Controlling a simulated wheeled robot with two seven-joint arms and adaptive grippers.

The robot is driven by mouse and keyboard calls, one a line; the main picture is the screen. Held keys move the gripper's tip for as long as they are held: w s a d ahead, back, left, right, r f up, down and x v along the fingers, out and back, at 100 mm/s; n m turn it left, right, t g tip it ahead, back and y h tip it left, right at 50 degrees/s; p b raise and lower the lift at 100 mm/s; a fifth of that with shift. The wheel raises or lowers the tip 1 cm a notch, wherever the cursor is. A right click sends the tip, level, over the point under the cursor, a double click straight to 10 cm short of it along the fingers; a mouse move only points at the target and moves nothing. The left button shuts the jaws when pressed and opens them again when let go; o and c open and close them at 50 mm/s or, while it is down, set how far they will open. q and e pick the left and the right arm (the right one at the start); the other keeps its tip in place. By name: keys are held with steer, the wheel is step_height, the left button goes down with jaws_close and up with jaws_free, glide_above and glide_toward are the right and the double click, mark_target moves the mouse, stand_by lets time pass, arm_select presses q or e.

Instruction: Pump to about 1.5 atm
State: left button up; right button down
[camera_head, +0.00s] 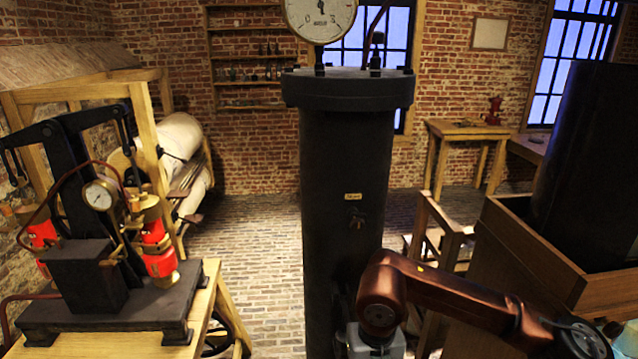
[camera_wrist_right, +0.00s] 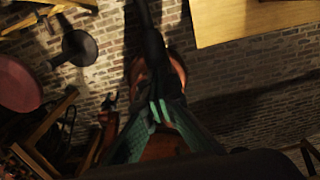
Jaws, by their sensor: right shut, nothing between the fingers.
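The pump (camera_head: 110,220) stands at the left of the head view, with a black base, a dark beam frame and red and brass cylinders. A small round gauge (camera_head: 99,195) sits on it; its reading is too small to tell. A large white gauge (camera_head: 319,18) stands on top of the tall black cylinder (camera_head: 345,170). Its top edge is cut off; its dark needle seems to point roughly upward. My right gripper (camera_wrist_right: 157,112) shows its green fingers shut and empty in the right wrist view. A dark bar lies beyond it; contact cannot be told. My left gripper is out of view.
My copper-coloured arm crosses the lower right of the head view, in front of the cylinder's foot. A wooden crate (camera_head: 540,248) with a large dark vessel stands at the right. A wooden table (camera_head: 465,130) stands behind. Brick floor (camera_head: 250,235) is open between pump and cylinder.

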step_height(320, 180, down, 8)
steer(key=b, duration=0.4)
step_height(320, 180, up, 15)
steer(key=p, duration=0.8)
steer(key=shift+f+p, duration=0.2)
steer(key=shift+p, duration=0.2)
steer(key=shift+r, duration=0.15)
steer(key=shift+f, duration=0.2)
steer(key=shift+w, duration=0.1)
steer(key=shift+r, duration=0.1)
step_height(320, 180, up, 4)
steer(key=shift+f+p, duration=0.1)
steer(key=shift+p, duration=1)
